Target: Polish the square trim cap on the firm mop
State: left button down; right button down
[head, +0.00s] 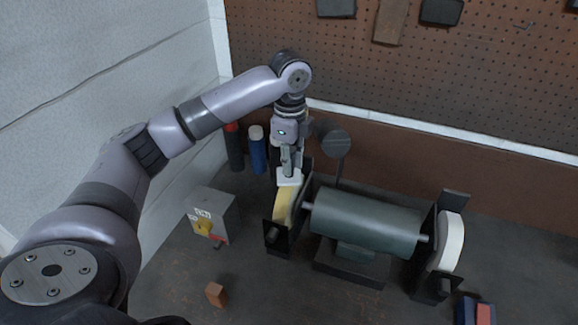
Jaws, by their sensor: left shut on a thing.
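My left gripper (288,165) points down over the left end of the bench polisher (365,220). It is shut on a small pale square cap (289,178). The cap is at the top of the yellowish left mop (281,207); it looks in contact, but I cannot tell for sure. A white mop (452,243) is on the right end of the polisher. Both mops sit in dark guards. Whether the wheels are turning cannot be seen. My right gripper is not in view.
A grey switch box (217,211) with a yellow knob stands left of the polisher. A small brown block (215,293) lies in front. A blue and red block (484,313) is at lower right. Bottles (257,150) stand by the back wall. A dark round disc (335,140) rises behind the polisher.

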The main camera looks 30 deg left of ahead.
pick_arm(q)
jog(key=shift+f, duration=0.8)
dwell(0.9)
jog(key=shift+r, duration=0.15)
jog(key=shift+r, duration=0.9)
jog(key=shift+r, duration=3)
